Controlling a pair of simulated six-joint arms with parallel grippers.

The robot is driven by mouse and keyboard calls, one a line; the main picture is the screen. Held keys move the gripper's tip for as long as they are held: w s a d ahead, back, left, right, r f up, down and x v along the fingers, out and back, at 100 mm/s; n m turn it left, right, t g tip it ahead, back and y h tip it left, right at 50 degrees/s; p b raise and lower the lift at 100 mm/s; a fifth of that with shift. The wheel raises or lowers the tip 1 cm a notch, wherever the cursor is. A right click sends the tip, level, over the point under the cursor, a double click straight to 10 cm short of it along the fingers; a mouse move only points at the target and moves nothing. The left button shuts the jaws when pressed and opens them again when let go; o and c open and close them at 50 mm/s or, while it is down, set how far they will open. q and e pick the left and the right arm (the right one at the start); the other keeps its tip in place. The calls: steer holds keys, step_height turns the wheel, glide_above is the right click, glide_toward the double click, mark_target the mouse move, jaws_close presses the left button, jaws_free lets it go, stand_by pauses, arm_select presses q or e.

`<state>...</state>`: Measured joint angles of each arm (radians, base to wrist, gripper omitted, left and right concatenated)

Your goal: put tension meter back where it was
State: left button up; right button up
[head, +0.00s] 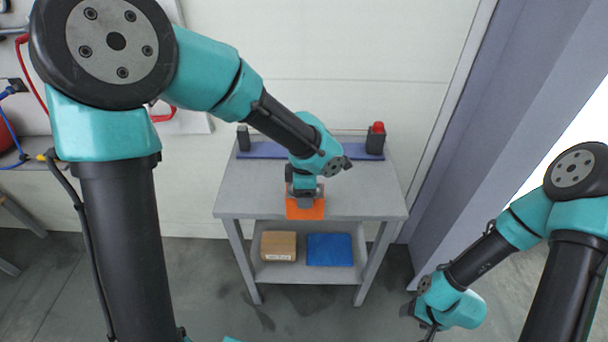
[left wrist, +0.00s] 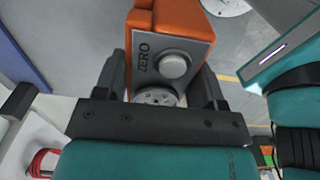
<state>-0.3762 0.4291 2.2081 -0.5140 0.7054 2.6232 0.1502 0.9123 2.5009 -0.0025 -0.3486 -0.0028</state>
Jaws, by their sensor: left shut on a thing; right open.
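The tension meter (head: 305,209) is orange, at the front middle of the small grey table's top in the head view. Its grey face with the word ZERO and a round knob fills the upper middle of the left wrist view (left wrist: 172,40). My left gripper (head: 303,190) is shut on the meter, with a finger on each side of it. I cannot tell whether the meter touches the table. My right gripper (head: 418,318) is open and empty, low at the right, away from the table.
The grey table (head: 250,200) has a blue strip (head: 262,150) along its back, with a black post (head: 243,138) at left and a red-topped black block (head: 376,138) at right. A cardboard box (head: 279,246) and blue item (head: 329,249) sit on the lower shelf. The tabletop's sides are clear.

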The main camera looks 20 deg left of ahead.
arm_select(q)
steer(key=w+a+f, duration=0.1)
steer(key=w+a, duration=0.2)
steer(key=w, duration=0.8)
steer(key=shift+w+a, duration=0.15)
steer(key=shift+w, duration=0.05)
steer(key=shift+w+a+f, duration=0.1)
steer(key=shift+w+f, duration=0.05)
steer(key=shift+f, duration=0.75)
steer(key=shift+w+f, duration=0.15)
steer(key=shift+f, duration=0.75)
steer(key=shift+f, duration=0.1)
steer(key=o, duration=1.3)
steer(key=shift+c, duration=0.2)
step_height(320, 180, up, 12)
